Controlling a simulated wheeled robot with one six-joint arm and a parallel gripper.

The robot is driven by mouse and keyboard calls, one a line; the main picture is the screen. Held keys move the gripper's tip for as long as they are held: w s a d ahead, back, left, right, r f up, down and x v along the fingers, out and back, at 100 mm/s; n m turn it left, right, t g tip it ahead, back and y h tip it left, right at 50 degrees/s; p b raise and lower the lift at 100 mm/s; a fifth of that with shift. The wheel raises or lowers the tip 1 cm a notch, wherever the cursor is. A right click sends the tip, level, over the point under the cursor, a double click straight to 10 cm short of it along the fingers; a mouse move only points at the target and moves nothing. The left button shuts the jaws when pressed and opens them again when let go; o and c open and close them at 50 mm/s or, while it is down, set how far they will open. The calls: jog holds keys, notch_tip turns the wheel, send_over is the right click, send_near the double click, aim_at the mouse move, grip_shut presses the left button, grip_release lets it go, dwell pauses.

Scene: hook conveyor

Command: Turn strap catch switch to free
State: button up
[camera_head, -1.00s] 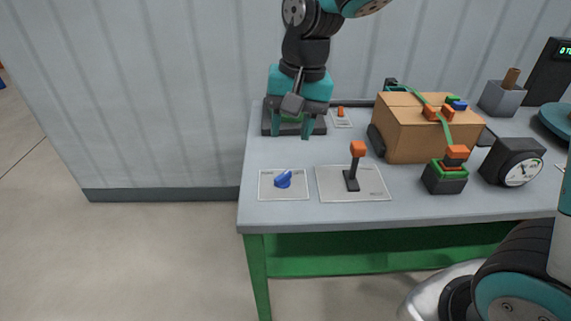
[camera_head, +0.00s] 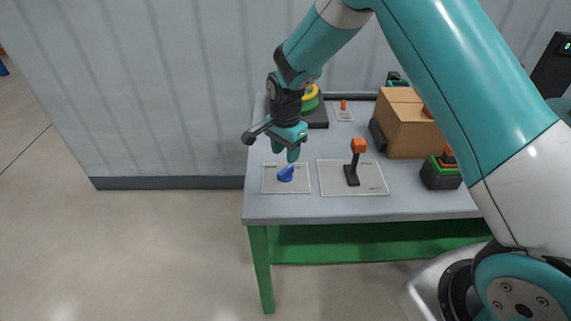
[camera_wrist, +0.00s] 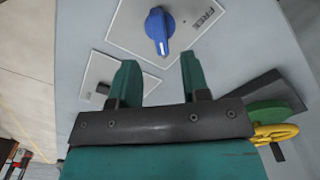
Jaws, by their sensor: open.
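The strap catch switch is a blue knob (camera_head: 286,173) on a light plate (camera_head: 270,188) at the table's front left. In the wrist view the blue knob (camera_wrist: 158,27) lies beyond the fingertips, and the word FREE is printed on its plate (camera_wrist: 125,28) to the right of the knob. The knob's white mark points toward the bottom of that view, not at the word. My gripper (camera_head: 286,154) is open and empty, just above and behind the knob, pointing down. In the wrist view its two teal fingers (camera_wrist: 158,72) are spread, apart from the knob.
An orange-topped lever (camera_head: 357,160) stands on a plate right of the switch. A cardboard box (camera_head: 405,125) and a black-green-orange stack (camera_head: 440,175) are farther right. A yellow and green object (camera_head: 311,98) sits on a dark base behind my gripper. The table's front left corner is clear.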

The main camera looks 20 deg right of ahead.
aim_at(285, 169)
notch_tip(285, 169, down, 6)
jog(key=shift+f+p, duration=0.1)
jog(key=shift+p, duration=0.35)
grip_shut()
